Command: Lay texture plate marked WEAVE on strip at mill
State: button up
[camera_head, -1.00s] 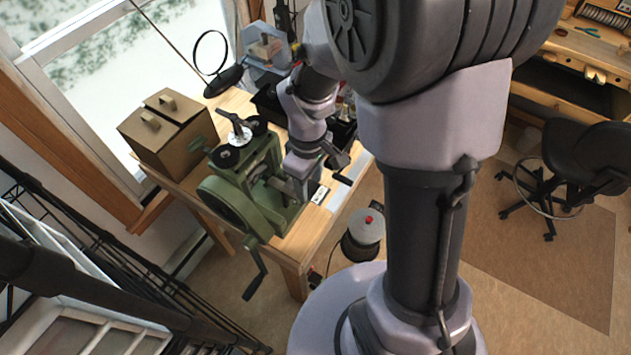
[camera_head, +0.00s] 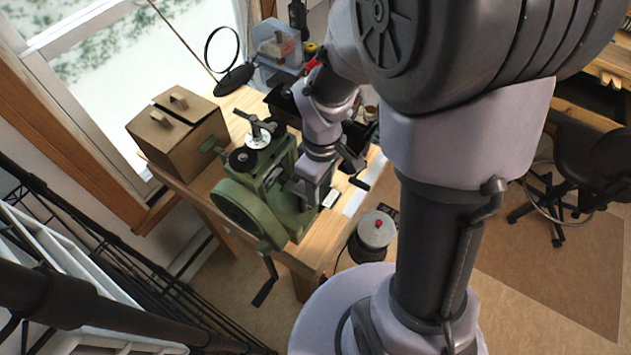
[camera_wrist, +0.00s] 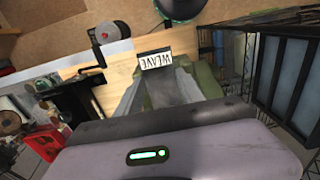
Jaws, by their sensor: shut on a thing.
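The green rolling mill (camera_head: 250,205) stands on the wooden bench, with its crank at the front. My gripper (camera_head: 315,191) is at the mill's right side in the head view, pointing down. In the wrist view my gripper (camera_wrist: 168,84) is shut on the grey texture plate (camera_wrist: 168,93). A white tag reading WEAVE (camera_wrist: 155,62), upside down, shows at the plate's far end. A small white tag also shows beside my gripper in the head view (camera_head: 331,199). Green mill parts lie behind the plate. The strip and any contact with it are hidden.
A round grey pot with a red knob (camera_head: 377,229) is beside the bench's right end.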

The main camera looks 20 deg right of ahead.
jog(key=shift+s+d, duration=0.2)
jog(key=shift+s, duration=0.05)
jog(key=shift+w+a+f+b, duration=0.2)
jog(key=shift+w+a+f, duration=0.05)
jog(key=shift+w+a, duration=0.25)
jog(key=shift+w+a+f+b, duration=0.2)
jog(key=shift+w+a, duration=0.15)
jog(key=shift+w, duration=0.25)
jog(key=shift+w+a+f+b, duration=0.3)
jog(key=shift+w+f+b, duration=0.1)
jog(key=shift+w+f, duration=0.1)
jog(key=shift+w+a+f+b, duration=0.25)
jog(key=shift+w+f+b, duration=0.1)
jog(key=shift+f, duration=0.15)
jog(key=shift+f, duration=0.2)
jog(key=o, duration=1.5)
